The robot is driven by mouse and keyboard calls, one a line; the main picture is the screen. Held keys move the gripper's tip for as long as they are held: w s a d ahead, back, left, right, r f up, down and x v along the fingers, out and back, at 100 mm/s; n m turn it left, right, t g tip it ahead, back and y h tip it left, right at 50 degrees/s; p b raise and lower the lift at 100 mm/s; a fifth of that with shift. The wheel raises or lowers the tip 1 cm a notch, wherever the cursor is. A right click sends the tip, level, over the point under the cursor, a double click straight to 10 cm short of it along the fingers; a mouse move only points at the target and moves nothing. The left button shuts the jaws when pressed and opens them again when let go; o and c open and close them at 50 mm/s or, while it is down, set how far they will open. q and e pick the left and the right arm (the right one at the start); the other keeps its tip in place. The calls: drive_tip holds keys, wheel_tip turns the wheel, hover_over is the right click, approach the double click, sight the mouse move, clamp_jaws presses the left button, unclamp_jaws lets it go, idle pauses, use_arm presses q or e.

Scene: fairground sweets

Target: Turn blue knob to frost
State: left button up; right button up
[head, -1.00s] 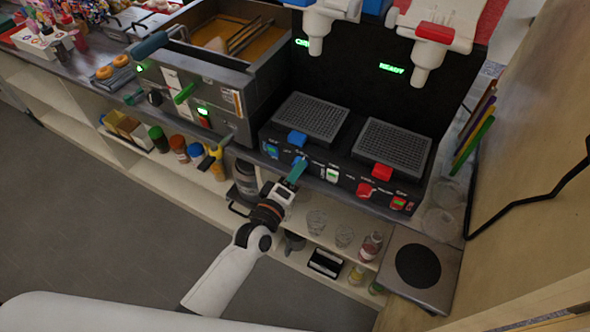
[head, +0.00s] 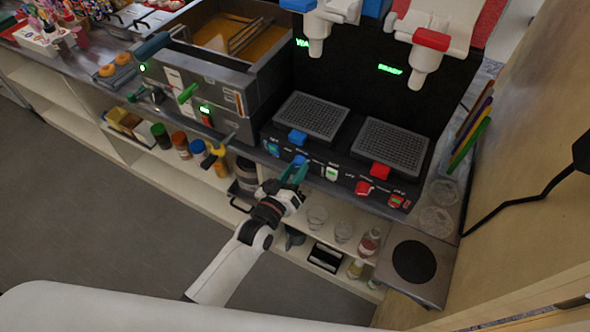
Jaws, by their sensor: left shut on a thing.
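The blue knob (head: 299,160) is on the front panel of the slush machine, below the left drip tray and its blue tab. My left gripper (head: 293,173) has teal fingers and reaches up to the panel from below. Its fingers are shut on the blue knob, one on each side, hiding part of it. The small panel labels are too blurred to read, so I cannot tell which setting the knob points to. My right gripper is not in view.
A red knob (head: 363,187) and lit switches share the panel. A fryer (head: 205,80) stands to the left. A scale (head: 414,262) is at the lower right. Shelves with jars and glasses (head: 316,217) lie below the counter. Green display lettering glows behind the dispensers.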

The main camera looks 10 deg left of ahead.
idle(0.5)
use_arm(q)
drive_tip(key=o, duration=0.9)
drive_tip(key=shift+o, duration=0.2)
drive_tip(key=b+v, duration=0.2)
drive_tip(key=v, duration=1)
